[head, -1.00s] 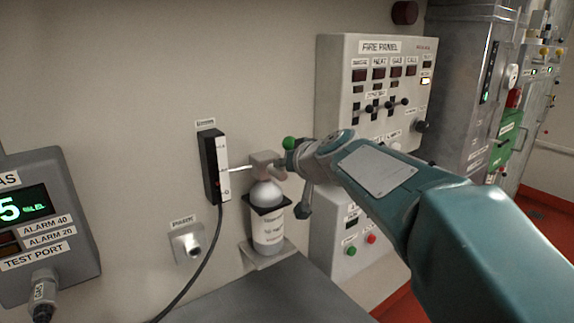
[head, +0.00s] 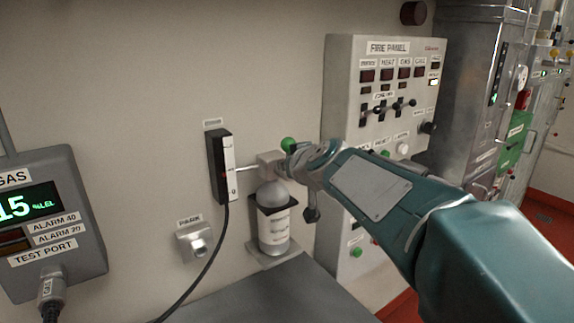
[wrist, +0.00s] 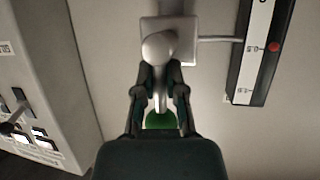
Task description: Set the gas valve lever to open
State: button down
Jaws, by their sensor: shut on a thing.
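The gas valve is a pale metal block (head: 268,163) on top of a grey gas bottle (head: 273,228) on the wall; the block also shows in the wrist view (wrist: 184,56). Its metal lever (wrist: 159,88) runs from a round hub to a green knob (wrist: 160,121), which shows in the head view (head: 288,145) above and right of the block. My gripper (wrist: 160,82) is shut on the lever between hub and knob. The fingers hide parts of the lever, and my wrist covers the knob's lower part.
A black-and-white strip box (head: 220,167) with a red mark is joined to the valve by a thin rod. The fire panel (head: 395,105) stands close at the right, behind my arm. A gas display (head: 50,225) is at left. A grey surface (head: 250,296) lies below the bottle.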

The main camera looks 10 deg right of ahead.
jog(key=shift+f, duration=0.45)
jog(key=c, duration=0.7)
grip_release()
jog(key=shift+a, duration=0.1)
jog(key=shift+r, duration=0.1)
jog(key=shift+r, duration=0.1)
jog(key=shift+s+r, duration=0.15)
jog(key=shift+s, duration=0.05)
jog(key=v, duration=1.1)
jog(key=shift+s, duration=0.2)
